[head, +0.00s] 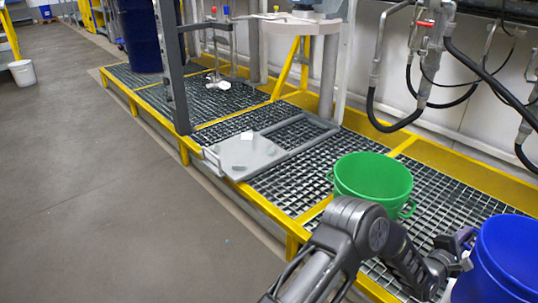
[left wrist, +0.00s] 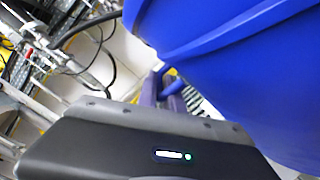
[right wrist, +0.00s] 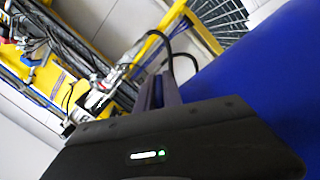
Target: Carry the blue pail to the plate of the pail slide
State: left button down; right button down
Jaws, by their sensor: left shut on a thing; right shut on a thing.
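The blue pail (head: 508,262) is at the lower right edge of the head view, cut off by the frame. My left gripper (head: 465,240) is shut on its left side; in the left wrist view the pail (left wrist: 240,70) fills the upper right, beside the fingers (left wrist: 172,95). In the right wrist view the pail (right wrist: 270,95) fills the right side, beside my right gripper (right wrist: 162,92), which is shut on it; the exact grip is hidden. The right gripper is outside the head view. The grey plate of the pail slide (head: 240,160) lies on the grating at the middle, with small pale pieces on it.
A green pail (head: 372,182) stands on the grating (head: 325,155) between the plate and the blue pail. A grey upright post (head: 172,70) rises behind the plate. Hoses (head: 425,105) hang along the wall. The floor (head: 110,190) at left is clear.

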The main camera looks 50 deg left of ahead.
aim_at(244, 151)
jog(key=k, duration=0.55)
jog(key=u, duration=1.7)
jog(key=i+l, duration=0.2)
jog(key=i, duration=0.2)
jog(key=i+l, duration=0.2)
jog(key=i, duration=0.15)
jog(key=i+j, duration=0.25)
jog(key=i, duration=0.2)
jog(key=i+j, duration=0.2)
jog(key=i, duration=0.2)
jog(key=i+j, duration=0.25)
jog(key=i, duration=0.2)
